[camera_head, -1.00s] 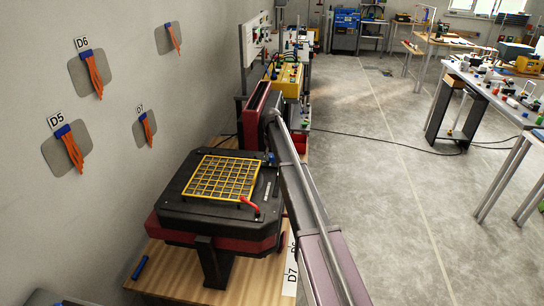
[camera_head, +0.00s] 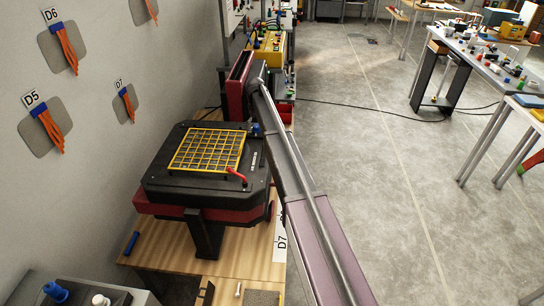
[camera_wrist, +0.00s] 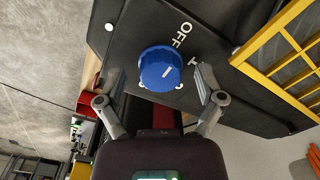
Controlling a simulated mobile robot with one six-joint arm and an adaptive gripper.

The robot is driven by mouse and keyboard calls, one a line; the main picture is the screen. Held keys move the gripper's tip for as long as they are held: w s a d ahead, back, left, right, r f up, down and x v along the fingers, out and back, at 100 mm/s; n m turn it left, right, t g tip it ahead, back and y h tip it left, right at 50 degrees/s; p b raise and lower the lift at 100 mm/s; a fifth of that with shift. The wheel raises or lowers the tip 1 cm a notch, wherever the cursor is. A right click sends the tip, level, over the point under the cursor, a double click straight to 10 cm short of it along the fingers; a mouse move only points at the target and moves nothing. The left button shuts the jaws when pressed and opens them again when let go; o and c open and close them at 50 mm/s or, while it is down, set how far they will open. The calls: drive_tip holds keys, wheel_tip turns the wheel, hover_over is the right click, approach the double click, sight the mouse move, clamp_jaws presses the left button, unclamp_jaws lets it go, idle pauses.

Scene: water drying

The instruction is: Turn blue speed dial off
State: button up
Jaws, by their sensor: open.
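My gripper (camera_wrist: 160,82) is open, with one finger on each side of the dial. Whether either finger touches the dial cannot be told. In the head view the dial (camera_head: 255,129) is a small blue spot at the machine's (camera_head: 162,193) far right corner, beside my arm. My gripper cannot be made out in that view.
A yellow grid (camera_head: 207,150) and a red handle (camera_head: 236,174) are on the machine top. The machine stands on a wooden table (camera_head: 160,249) by the wall. Another blue knob (camera_head: 55,291) is at lower left. Open floor lies to the right.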

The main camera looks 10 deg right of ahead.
sight(257, 126)
drive_tip(key=m, duration=0.5)
drive_tip(key=shift+m, duration=0.4)
drive_tip(key=m, duration=0.5)
drive_tip(key=shift+a+m, duration=0.1)
drive_tip(key=shift+m, duration=0.3)
drive_tip(key=m, duration=0.5)
drive_tip(key=shift+m, duration=0.4)
drive_tip(key=m, duration=0.5)
drive_tip(key=shift+w+m, duration=0.1)
drive_tip(key=shift+m, duration=0.2)
wheel_tip(257, 126, up, 14)
drive_tip(key=p, duration=1.4)
drive_tip(key=s+f+n+b, duration=0.3)
drive_tip(key=s+n, duration=0.4)
drive_tip(key=s, duration=0.8)
drive_tip(key=s+f+n+b, duration=0.3)
drive_tip(key=s+n, duration=0.3)
drive_tip(key=s, duration=1)
drive_tip(key=shift+s+f+n, duration=0.15)
drive_tip(key=shift+f+n, duration=0.05)
drive_tip(key=shift+n, duration=0.2)
